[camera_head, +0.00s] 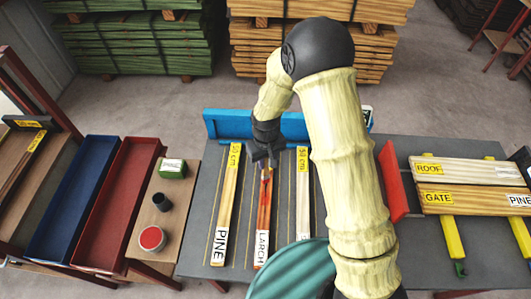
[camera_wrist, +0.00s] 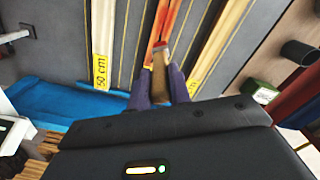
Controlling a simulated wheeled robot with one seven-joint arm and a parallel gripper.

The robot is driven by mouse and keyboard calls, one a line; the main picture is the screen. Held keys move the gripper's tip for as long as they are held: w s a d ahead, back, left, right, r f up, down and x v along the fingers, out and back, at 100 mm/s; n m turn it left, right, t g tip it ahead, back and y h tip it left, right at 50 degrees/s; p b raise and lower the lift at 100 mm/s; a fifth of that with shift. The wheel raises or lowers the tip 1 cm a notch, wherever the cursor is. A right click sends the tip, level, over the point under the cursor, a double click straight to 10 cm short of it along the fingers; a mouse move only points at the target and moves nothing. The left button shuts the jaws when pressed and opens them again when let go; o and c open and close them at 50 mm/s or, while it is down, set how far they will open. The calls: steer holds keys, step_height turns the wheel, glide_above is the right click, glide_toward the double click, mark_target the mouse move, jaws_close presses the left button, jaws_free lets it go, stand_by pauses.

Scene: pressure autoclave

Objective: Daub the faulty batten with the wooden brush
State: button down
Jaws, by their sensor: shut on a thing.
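My gripper (camera_head: 265,157) is shut on the wooden brush (camera_wrist: 159,68), with a purple-grey finger on each side of it. The brush's far end points at the middle batten, labelled LARCH (camera_head: 263,225); I cannot tell whether it touches. This batten is streaked orange-red along its visible length, and it shows in the wrist view (camera_wrist: 168,18) too. The PINE batten (camera_head: 227,200) lies to its left with a 50 cm tag. A third pale batten (camera_head: 302,190) lies to its right, its lower end hidden by my arm. No separate fault mark is clear.
A red paint pot (camera_head: 151,238), a dark cup (camera_head: 162,202) and a green box (camera_head: 172,168) stand on a side table at left. Red (camera_head: 120,200) and blue (camera_head: 75,195) trays lie beyond. A blue rail (camera_head: 228,124) edges the bench. Labelled boards (camera_head: 470,172) lie at right.

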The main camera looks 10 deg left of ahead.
steer(key=shift+r+p, duration=0.4)
steer(key=shift+r, duration=0.5)
steer(key=shift+w+r, duration=0.2)
steer(key=shift+s+a, duration=0.1)
steer(key=shift+s, duration=0.15)
steer(key=shift+w, duration=0.15)
